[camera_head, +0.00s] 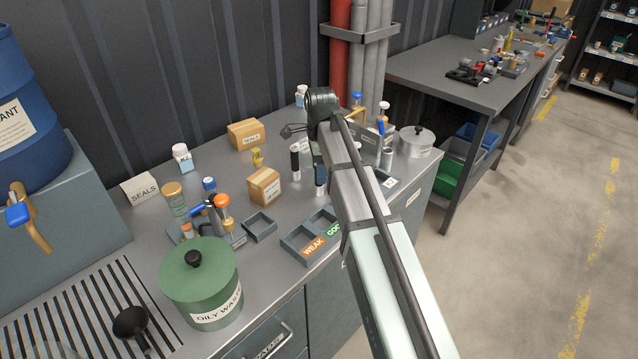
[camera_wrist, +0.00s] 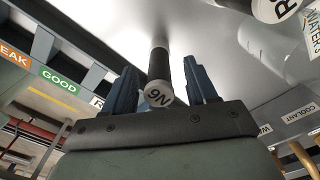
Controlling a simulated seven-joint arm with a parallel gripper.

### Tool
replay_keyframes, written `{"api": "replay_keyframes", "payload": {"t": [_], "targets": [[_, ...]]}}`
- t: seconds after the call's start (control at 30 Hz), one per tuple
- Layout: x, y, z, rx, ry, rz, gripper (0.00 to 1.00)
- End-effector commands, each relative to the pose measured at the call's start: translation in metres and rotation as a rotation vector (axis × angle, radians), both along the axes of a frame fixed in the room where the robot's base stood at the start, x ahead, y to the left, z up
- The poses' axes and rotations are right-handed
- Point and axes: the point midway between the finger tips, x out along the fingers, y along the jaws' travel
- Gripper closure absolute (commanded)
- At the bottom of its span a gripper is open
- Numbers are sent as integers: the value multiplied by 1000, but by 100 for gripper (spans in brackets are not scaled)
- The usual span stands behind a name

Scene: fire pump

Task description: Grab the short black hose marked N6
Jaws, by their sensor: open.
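The short black hose marked N6 (camera_wrist: 158,68) shows in the wrist view, with its white labelled end facing the camera. My gripper (camera_wrist: 163,78) is open, with one blue finger on each side of the hose. I cannot tell whether either finger touches it. In the head view my gripper (camera_head: 318,160) hangs over the grey counter, partly hidden by my arm. A short dark hose (camera_head: 320,181) stands right by the fingers there, its label unreadable.
Another black hose (camera_head: 295,160) stands just left of my gripper. A cardboard box (camera_head: 264,187), trays marked WEAK and GOOD (camera_head: 300,236), and a green OILY WASTE can (camera_head: 203,285) are on the counter. A steel pot (camera_head: 416,142) stands right of my arm.

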Motion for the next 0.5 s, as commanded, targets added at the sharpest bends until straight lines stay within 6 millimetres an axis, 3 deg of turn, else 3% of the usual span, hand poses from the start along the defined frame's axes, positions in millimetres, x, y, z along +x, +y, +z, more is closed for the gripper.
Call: {"api": "replay_keyframes", "payload": {"t": [0.2,0.47,0.5], "targets": [[-1,0,-25,0,0,0,43],[0,0,-28,0,-1,0,43],[0,0,-28,0,-1,0,47]]}}
